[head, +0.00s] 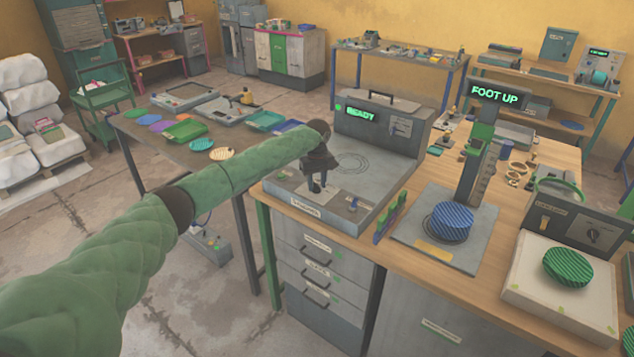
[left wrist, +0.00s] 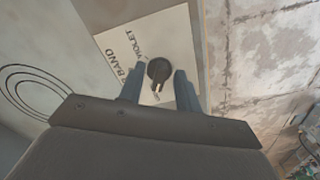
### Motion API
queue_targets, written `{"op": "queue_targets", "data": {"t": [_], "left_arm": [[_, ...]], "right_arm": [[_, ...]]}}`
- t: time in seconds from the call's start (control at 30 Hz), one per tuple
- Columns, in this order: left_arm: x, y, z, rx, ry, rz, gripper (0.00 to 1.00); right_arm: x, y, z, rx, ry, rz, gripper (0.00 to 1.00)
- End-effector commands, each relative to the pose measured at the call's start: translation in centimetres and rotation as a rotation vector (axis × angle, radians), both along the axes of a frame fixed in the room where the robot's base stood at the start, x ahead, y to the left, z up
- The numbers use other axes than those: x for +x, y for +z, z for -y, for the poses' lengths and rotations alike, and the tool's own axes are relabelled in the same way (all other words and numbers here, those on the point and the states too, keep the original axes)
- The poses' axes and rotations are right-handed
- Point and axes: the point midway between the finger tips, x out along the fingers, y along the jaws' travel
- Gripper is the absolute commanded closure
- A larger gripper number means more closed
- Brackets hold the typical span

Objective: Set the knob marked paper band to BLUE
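The grey press unit (head: 375,160) shows READY on its display. In the left wrist view, the dark round knob (left wrist: 158,70) sits on the white plate (left wrist: 150,40), where BAND and VIOLET can be read. A pale mark on the knob points toward the bottom of that view. My left gripper (left wrist: 159,88) is open, one finger on each side of the knob, with gaps visible. Other words near the knob are partly hidden. My right gripper is not in view.
A FOOT UP display (head: 494,95) stands above a blue ribbed disc (head: 453,221). A green ribbed disc (head: 568,268) lies on a white block at right. A small dark control (head: 353,204) sits right of my left gripper. Coloured plates lie on the dark table (head: 150,160).

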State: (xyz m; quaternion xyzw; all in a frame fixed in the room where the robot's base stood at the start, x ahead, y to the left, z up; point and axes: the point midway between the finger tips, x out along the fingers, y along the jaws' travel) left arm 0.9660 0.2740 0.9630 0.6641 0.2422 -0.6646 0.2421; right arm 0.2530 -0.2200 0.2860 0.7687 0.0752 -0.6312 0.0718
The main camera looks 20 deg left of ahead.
Motion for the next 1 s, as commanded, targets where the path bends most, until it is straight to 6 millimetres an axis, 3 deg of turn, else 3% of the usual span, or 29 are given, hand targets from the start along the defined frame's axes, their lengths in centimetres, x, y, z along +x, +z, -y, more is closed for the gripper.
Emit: {"op": "queue_targets", "data": {"t": [0.1, 0.27, 0.67, 1.0], "left_arm": [[0.0, 0.0, 0.0, 0.000, 0.000, 0.000, 0.68], [0.0, 0.0, 0.0, 0.000, 0.000, 0.000, 1.00], [-0.1, 0.0, 0.0, -0.001, -0.042, -0.002, 1.00], [-0.1, 0.1, 0.0, -0.003, -0.270, -0.002, 1.00]], "right_arm": [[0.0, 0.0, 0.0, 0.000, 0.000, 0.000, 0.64], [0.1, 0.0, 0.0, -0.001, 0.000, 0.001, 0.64], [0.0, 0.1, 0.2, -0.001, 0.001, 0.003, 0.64], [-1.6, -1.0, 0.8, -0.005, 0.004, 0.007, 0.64]]}}
